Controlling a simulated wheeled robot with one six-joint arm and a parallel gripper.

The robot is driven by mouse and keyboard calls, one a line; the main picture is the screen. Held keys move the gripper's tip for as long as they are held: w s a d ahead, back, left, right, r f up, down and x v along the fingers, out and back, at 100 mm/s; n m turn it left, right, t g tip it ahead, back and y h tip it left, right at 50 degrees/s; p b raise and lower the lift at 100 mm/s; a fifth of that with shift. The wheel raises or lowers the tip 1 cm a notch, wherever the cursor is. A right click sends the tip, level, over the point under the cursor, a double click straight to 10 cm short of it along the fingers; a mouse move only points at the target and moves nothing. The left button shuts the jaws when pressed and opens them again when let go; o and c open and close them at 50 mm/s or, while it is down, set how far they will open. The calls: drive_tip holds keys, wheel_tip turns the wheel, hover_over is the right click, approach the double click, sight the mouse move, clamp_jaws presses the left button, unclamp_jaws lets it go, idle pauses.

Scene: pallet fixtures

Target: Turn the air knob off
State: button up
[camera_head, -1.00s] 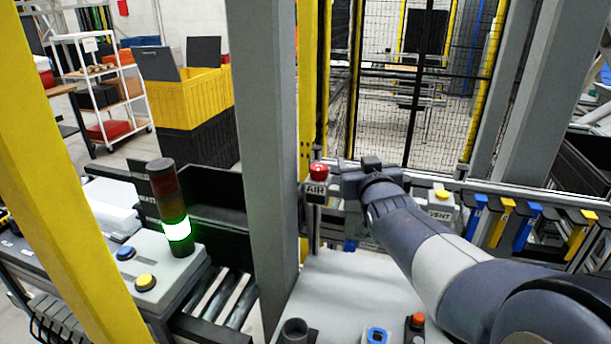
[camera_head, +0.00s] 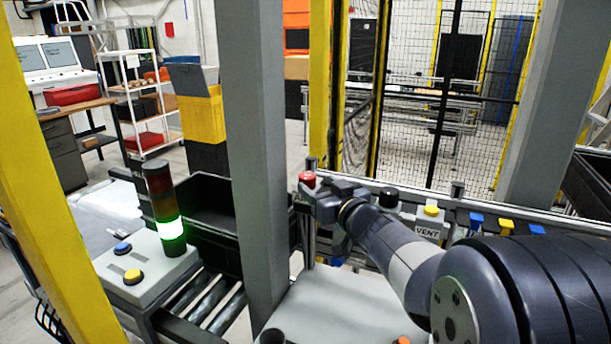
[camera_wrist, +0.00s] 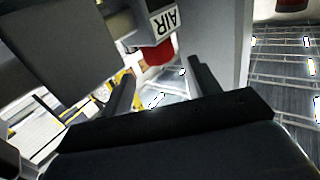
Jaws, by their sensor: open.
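The red air knob (camera_head: 307,179) sits on top of its box on the rail, right of the grey post. The AIR label (camera_wrist: 165,20) and the red knob (camera_wrist: 158,52) show upside down in the wrist view. My gripper (camera_head: 321,200) is beside the knob box on its right and hides most of the label in the head view. In the wrist view my gripper (camera_wrist: 160,84) is open, with the knob ahead of the gap between its two dark fingers. I cannot tell whether the fingers reach around the knob.
A VENT box with a yellow knob (camera_head: 431,210) and a black knob (camera_head: 389,197) stand on the rail to the right. The thick grey post (camera_head: 258,150) is close left of the gripper. A lit signal tower (camera_head: 170,228) stands farther left.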

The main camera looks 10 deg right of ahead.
sight(311, 179)
drive_tip(key=x, duration=0.6)
drive_tip(key=shift+w+a+p, duration=0.1)
drive_tip(key=shift+w+p, duration=0.25)
drive_tip(key=shift+p, duration=0.05)
drive_tip(key=c, duration=1)
